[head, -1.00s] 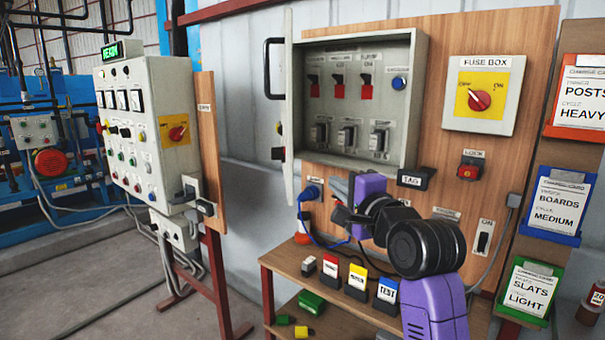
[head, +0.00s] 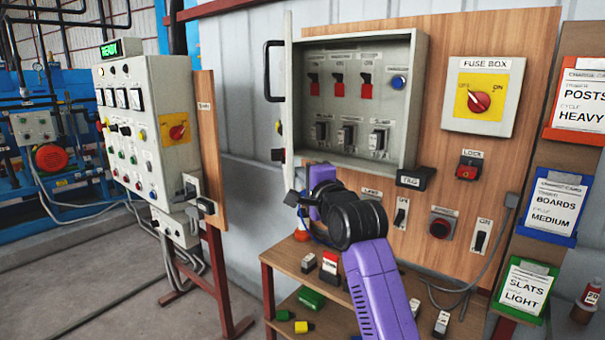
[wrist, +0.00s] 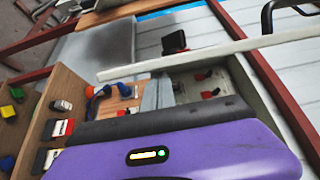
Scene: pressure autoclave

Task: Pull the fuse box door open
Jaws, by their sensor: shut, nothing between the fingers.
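The grey fuse box (head: 411,110) is mounted on the wooden board, with red-tipped switches and breakers inside. Its door (head: 288,95) stands swung out at the left side, seen nearly edge-on, with a black handle (head: 268,70) on its outer face. In the wrist view the door (wrist: 200,58) is a pale strip running across the picture. My gripper (head: 292,199) is just below the door's lower end in the head view, shut and empty. In the wrist view its grey fingers (wrist: 158,94) point toward the door strip; whether they touch it I cannot tell.
A panel labelled FUSE BOX with a red rotary switch (head: 479,101) is to the right. A black-handled TAG part (head: 414,178) juts out below the box. A shelf (head: 285,262) with small labelled blocks is below my arm.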

